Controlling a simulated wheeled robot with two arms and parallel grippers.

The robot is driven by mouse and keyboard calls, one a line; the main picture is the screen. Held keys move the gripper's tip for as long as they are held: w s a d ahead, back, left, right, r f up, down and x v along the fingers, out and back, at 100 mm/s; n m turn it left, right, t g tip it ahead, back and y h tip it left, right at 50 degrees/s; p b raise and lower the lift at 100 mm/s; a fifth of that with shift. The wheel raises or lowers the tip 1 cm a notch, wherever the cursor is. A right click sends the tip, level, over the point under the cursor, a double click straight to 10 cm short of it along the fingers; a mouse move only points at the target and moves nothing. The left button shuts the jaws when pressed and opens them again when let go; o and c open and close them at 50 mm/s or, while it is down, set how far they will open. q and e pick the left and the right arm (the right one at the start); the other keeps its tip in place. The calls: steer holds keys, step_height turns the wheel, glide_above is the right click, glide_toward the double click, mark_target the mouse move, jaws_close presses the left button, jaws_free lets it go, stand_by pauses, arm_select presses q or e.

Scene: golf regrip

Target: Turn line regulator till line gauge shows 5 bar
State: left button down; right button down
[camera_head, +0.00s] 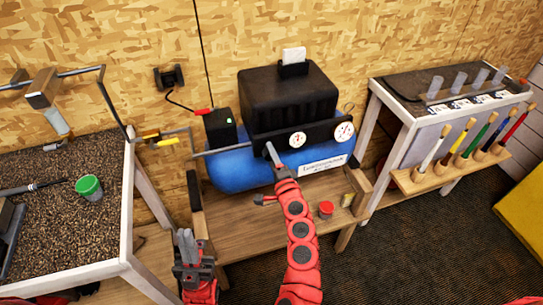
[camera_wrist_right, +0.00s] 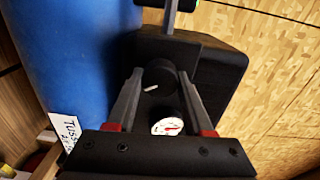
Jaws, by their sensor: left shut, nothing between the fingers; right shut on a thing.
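My right gripper (camera_head: 268,152) is at the panel's left end, shut on the black regulator knob (camera_wrist_right: 158,77), which has a white pointer mark. In the wrist view a gauge (camera_wrist_right: 167,127) with a red needle is partly hidden by my gripper. My left gripper (camera_head: 186,240) is shut and empty, low left of the bench.
A wooden bench (camera_head: 262,212) bears the compressor, with a red-lidded pot (camera_head: 326,209) at its front. A rack with several brushes (camera_head: 440,176) stands right.

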stand_by(0.3)
steer(key=shift+c, duration=1.4)
jaws_free()
steer(key=shift+s, duration=0.1)
steer(key=b+v, duration=0.3)
steer(key=v, duration=1.4)
steer(key=shift+s, duration=0.2)
